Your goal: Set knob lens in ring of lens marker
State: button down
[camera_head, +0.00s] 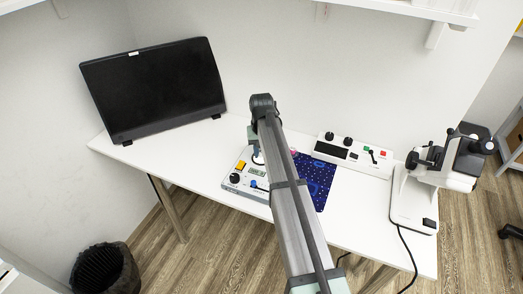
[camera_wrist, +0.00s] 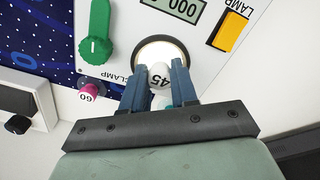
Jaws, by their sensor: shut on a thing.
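My gripper (camera_wrist: 160,74) is shut on a small white knob marked 45 (camera_wrist: 159,76), between its two blue fingers; I take this to be the knob lens. The lens marker (camera_head: 231,190) is a light panel on the table, also in the wrist view (camera_wrist: 208,70). Its ring, with a bright round middle (camera_wrist: 163,50), lies at the fingertips. The knob overlaps the ring's near edge in the wrist view; I cannot tell whether it touches or is above it. In the head view my arm hides much of the panel. The lens's underside is hidden.
The panel carries a green lever (camera_wrist: 97,35), a display (camera_wrist: 175,8) and an orange button (camera_wrist: 230,32). A pink knob marked 60 (camera_wrist: 89,91) is beside it on the blue mat (camera_head: 318,178). A control box (camera_head: 366,164), a microscope-like instrument (camera_head: 414,205) and a monitor (camera_head: 155,88) stand around.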

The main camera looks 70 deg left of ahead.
jog(key=shift+f, duration=0.3)
dwell(0.4)
jog(key=c, duration=1)
grip_release()
jog(key=shift+o, duration=1.4)
jog(key=shift+r, duration=3.5)
